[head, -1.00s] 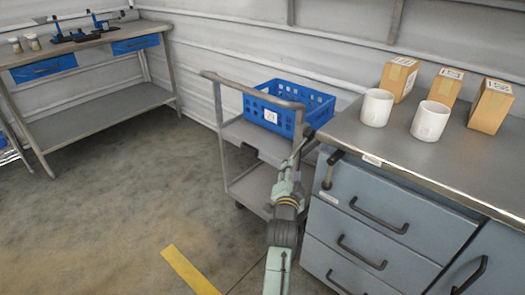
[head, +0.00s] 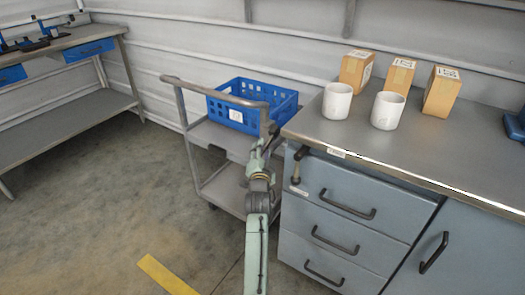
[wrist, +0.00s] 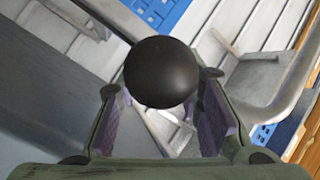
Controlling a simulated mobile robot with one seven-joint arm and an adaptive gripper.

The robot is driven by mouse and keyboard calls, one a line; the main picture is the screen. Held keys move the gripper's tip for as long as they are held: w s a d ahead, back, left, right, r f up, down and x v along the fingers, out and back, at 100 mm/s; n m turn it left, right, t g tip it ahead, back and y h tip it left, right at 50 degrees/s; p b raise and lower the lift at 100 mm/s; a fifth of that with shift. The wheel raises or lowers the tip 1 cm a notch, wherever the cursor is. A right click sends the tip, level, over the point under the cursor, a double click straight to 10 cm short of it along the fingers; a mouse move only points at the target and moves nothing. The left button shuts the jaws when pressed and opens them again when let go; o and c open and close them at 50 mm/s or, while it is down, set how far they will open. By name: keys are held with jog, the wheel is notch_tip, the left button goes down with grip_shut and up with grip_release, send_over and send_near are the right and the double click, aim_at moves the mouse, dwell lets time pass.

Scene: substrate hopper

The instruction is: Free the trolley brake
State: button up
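The grey trolley (head: 215,88) stands left of the drawer cabinet, with a blue crate (head: 235,113) on its upper shelf. My gripper (head: 269,134) is at the trolley's near right end, below the end of its push handle and close to the cabinet. In the wrist view a round black knob (wrist: 161,72) shows between the two fingertips of my gripper (wrist: 160,85). The fingers are apart, with their purple pads showing, and slim gaps seem to lie beside the knob. The knob's stem is hidden behind it. I cannot tell for certain that it is the brake.
The cabinet (head: 330,222) has a dark-topped lever (head: 298,165) at its front left corner. Two white mugs (head: 337,101) and several cardboard boxes (head: 441,92) stand on its top. A workbench (head: 70,115) is at the left. The floor (head: 100,215) at front left is clear, with a yellow strip (head: 165,275).

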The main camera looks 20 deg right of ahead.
jog(key=shift+c, duration=0.4)
grip_shut()
dwell(0.5)
